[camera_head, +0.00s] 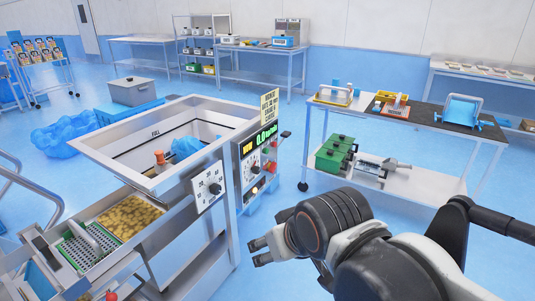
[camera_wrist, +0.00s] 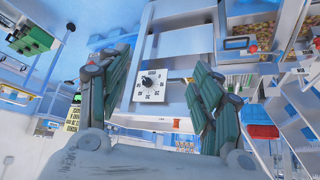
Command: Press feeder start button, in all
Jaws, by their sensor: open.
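The feeder (camera_head: 165,180) is a steel hopper machine at centre left. Its control panel (camera_head: 257,155) carries a green digital display (camera_head: 265,136), a dial and several small coloured buttons on its right side. Which button is the start button is too small to read. A white dial plate (camera_head: 208,187) sits on the near face, and also shows between my fingers in the wrist view (camera_wrist: 150,87). My gripper (camera_head: 257,252) is open and empty, right of the machine's front leg and below the panel, apart from both. The wrist view shows its two green-padded fingers (camera_wrist: 163,70) spread wide.
A tray of brown snacks (camera_head: 130,215) and a green rack (camera_head: 85,245) lie at the machine's front left. A two-tier cart (camera_head: 425,118) with tools and a green box (camera_head: 335,153) stands at right. Blue floor is open between machine and cart.

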